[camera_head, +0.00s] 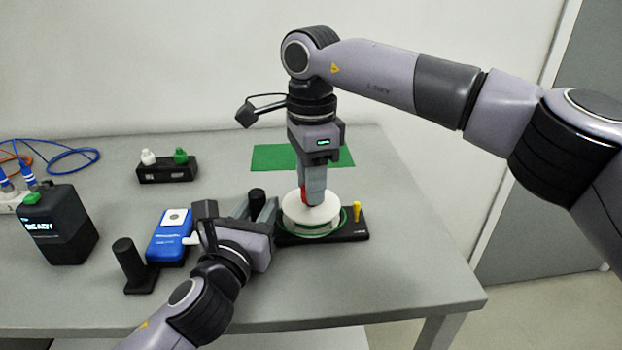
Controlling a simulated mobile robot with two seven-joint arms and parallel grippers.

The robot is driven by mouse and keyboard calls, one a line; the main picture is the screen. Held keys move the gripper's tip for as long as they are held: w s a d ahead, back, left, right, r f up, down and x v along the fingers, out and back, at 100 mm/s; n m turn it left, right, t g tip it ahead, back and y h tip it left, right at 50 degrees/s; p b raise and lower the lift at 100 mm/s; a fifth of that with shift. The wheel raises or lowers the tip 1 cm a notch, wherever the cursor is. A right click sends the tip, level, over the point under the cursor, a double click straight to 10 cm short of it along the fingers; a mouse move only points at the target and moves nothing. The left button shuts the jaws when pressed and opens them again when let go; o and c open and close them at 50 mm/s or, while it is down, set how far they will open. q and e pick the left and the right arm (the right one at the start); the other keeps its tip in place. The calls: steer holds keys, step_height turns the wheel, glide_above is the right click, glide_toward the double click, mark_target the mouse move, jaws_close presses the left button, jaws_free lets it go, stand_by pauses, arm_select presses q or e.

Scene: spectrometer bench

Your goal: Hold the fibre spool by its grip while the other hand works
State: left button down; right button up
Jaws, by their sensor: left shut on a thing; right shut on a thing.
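The fibre spool is a white reel (324,210) with a green fibre wound round it. It sits on a black base plate (345,236) with a yellow peg (357,211) at its right side. A black upright grip (257,195) stands at the left end of the base. My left gripper (262,210) comes in low from the front left and is shut on this grip, with its fingers on either side. My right gripper (312,188) points straight down over the reel and is shut on a small red thing (304,194). The fingers mostly hide the red thing.
A blue device (170,236) and a black post (124,257) stand left of my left gripper. A black box (60,230) with a lit display is farther left. A holder (168,172) with white and green caps and a green mat (273,157) lie behind.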

steer(key=m, duration=0.5)
steer(key=shift+r+m, duration=0.1)
steer(key=shift+m, duration=0.2)
arm_select(q)
steer(key=shift+f, duration=0.1)
arm_select(e)
steer(key=m, duration=0.4)
steer(key=shift+m, duration=0.3)
steer(key=m, duration=1.4)
steer(key=shift+m, duration=0.3)
steer(key=m, duration=1.3)
steer(key=shift+m, duration=0.4)
